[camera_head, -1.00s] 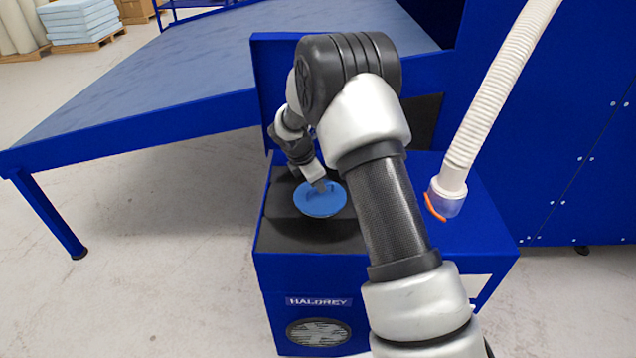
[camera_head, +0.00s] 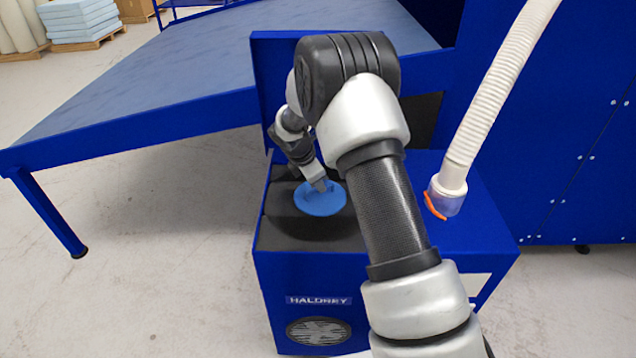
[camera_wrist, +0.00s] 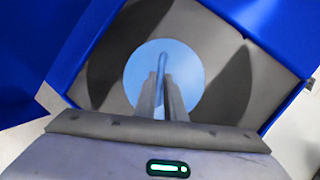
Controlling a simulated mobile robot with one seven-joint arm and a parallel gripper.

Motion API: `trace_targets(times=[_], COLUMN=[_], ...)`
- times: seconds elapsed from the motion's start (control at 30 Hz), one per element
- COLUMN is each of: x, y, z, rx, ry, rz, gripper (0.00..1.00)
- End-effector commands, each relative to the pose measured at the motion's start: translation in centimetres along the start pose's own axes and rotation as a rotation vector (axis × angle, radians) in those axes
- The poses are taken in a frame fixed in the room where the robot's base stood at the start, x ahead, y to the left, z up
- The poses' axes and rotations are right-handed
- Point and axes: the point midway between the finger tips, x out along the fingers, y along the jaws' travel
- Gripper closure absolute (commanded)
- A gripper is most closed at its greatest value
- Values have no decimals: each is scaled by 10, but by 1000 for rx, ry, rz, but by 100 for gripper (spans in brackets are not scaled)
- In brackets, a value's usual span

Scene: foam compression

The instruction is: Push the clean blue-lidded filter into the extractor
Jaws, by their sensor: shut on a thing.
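The blue-lidded filter (camera_head: 320,205) shows as a round blue lid at the dark grey top of the extractor (camera_head: 300,290). The lid also shows in the wrist view (camera_wrist: 189,76), with an upright blue handle between my fingers. My gripper (camera_head: 322,186) is shut on that handle from above. In the wrist view my gripper (camera_wrist: 163,92) covers the near part of the lid. The filter's body below the lid is hidden, and how deep it sits I cannot tell for sure.
A blue table (camera_head: 150,100) stands at the left. A white hose (camera_head: 500,95) ends in a clear nozzle on the extractor's right side. A tall blue panel (camera_head: 575,130) rises at the right. Grey floor is free at the front left.

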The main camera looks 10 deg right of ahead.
Motion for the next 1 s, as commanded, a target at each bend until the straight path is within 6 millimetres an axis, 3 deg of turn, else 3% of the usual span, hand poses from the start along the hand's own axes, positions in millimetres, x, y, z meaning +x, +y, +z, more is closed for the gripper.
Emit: trace_targets(times=[0.07, 0.1, 0.2, 0.57, 0.77, 1.0], x=[-1, -1, -1, -5, -39, -99], y=[1, 1, 1, 0, 1, 2], z=[1, 1, 1, 0, 1, 1], rx=[0, 1, 0, 0, 1, 0], ry=[-1, -1, -1, 0, 0, 0], rz=[2, 2, 2, 0, 3, 5], gripper=[100, 84, 68, 68, 68, 68])
